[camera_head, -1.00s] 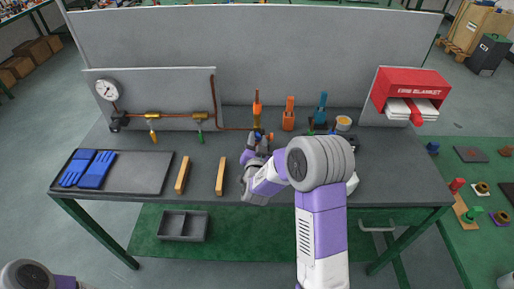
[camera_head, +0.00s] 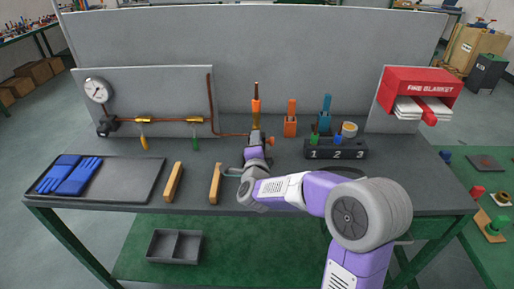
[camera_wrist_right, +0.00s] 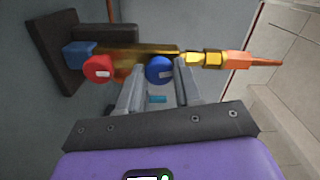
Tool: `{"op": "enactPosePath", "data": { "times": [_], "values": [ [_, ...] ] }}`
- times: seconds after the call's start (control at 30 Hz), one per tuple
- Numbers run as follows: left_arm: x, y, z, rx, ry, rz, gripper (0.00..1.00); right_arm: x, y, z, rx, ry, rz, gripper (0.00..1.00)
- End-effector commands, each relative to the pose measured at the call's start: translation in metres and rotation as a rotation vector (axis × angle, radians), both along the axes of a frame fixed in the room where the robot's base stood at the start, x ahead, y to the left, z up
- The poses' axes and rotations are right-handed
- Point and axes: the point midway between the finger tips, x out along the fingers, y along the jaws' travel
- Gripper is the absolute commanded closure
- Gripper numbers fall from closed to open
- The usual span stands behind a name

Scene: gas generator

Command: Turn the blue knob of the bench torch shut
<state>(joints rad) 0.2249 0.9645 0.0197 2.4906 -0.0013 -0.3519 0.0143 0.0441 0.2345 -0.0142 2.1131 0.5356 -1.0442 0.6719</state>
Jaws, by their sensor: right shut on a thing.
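My right gripper (camera_head: 257,142) is at the torch's base. In the wrist view its fingers (camera_wrist_right: 159,76) stand on either side of the blue knob, shut on it. The blue knob is hidden behind my gripper in the head view. My left gripper is out of view.
A pipe with a gauge (camera_head: 97,90) runs along the left panel.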

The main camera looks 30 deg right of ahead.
Motion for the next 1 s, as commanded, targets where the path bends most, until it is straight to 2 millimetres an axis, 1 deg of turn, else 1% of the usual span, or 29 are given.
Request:
{"op": "enactPosePath", "data": {
  "times": [0.2,0.4,0.97,1.0],
  "values": [
    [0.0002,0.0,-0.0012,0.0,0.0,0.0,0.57,0.0,-0.0003,0.0003,0.114,-0.07,-0.001,0.97],
    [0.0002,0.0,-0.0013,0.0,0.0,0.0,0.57,0.0,-0.0007,0.0001,0.175,-0.107,-0.001,0.97],
    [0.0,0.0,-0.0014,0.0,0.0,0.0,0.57,0.0,-0.0007,0.0002,0.203,-0.127,-0.001,0.97],
    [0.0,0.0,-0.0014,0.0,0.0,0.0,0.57,0.0001,-0.0007,0.0002,0.202,-0.126,-0.001,0.65]
  ]
}}
